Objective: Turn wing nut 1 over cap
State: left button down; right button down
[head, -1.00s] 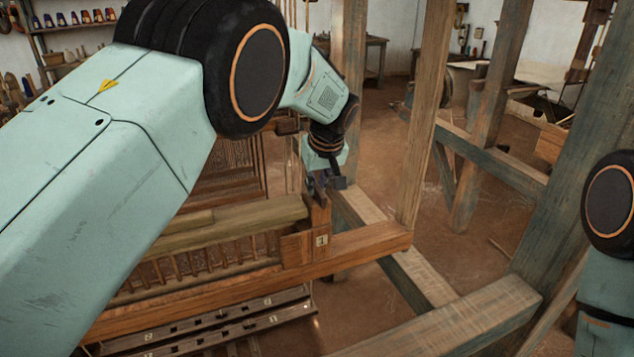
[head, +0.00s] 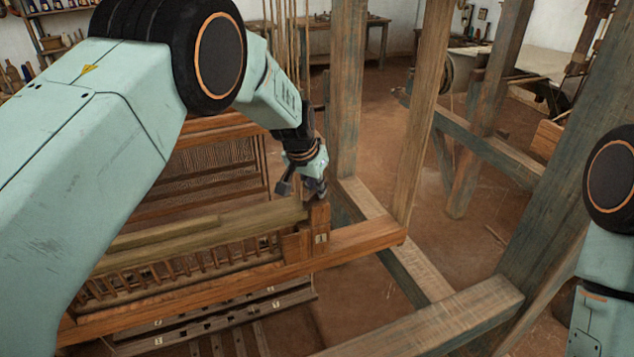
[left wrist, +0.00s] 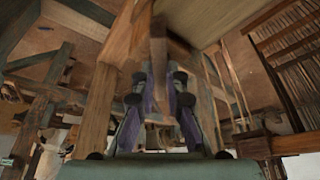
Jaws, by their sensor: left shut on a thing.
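My left gripper (head: 313,190) reaches down to the top of a short wooden post (head: 320,215) with a "1" label (head: 321,239) at the right end of the loom's beam. It is shut at the post's top, on what appears to be wing nut 1, hidden by the fingers. The cap (head: 200,232), a long greenish wooden rail, runs left from this post. My right gripper is out of view.
A tall upright (head: 425,110) stands close right of the gripper, with another post (head: 347,90) behind. Thin cords (head: 288,60) hang nearby. A lower beam (head: 190,285) runs below the cap. Heavy frame timbers (head: 440,320) cross the front right; bare floor shows between them.

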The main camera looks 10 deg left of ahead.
pick_arm(q)
jog(key=m+b, duration=0.2)
jog(key=m+h+b, duration=0.1)
jog(key=m, duration=0.1)
jog(key=shift+w+a+r+g+h+b, duration=0.1)
jog(key=shift+w+a+g+h+b, duration=0.1)
jog(key=shift+g+h+b, duration=0.15)
jog(key=shift+r+m+g+h+b, duration=0.1)
jog(key=shift+m+g+h+b, duration=0.3)
jog(key=shift+m+b, duration=0.95)
jog(key=shift+m+p, duration=0.4)
jog(key=shift+m, duration=0.25)
